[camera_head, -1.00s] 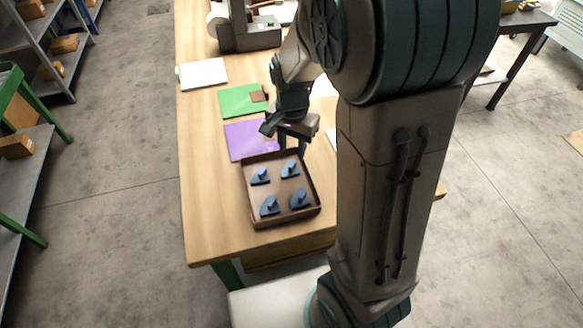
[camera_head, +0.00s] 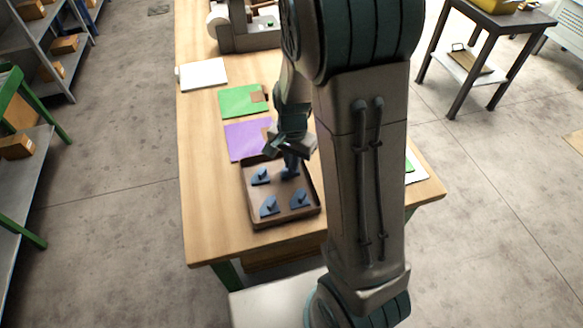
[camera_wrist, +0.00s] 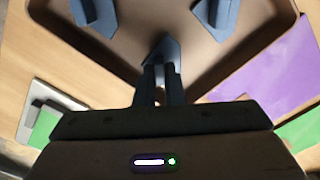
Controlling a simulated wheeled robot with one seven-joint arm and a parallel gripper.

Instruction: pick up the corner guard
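Several blue corner guards, each a flat base with an upright fin, lie in a brown shallow tray (camera_head: 252,212). In the head view, the near-left guard (camera_head: 269,207), near-right guard (camera_head: 300,199) and far-left guard (camera_head: 260,176) are in plain sight. My gripper (camera_head: 290,168) is low over the far-right corner guard and hides most of it. In the wrist view, the fingers of my gripper (camera_wrist: 160,84) are close together at the fin of this corner guard (camera_wrist: 165,48). The guard appears still down in the tray.
A purple sheet (camera_head: 245,140), a green sheet (camera_head: 238,101) and a white pad (camera_head: 203,73) lie behind the tray on the wooden table (camera_head: 205,190). A grey machine (camera_head: 245,35) stands at the far end. The table's left strip is clear.

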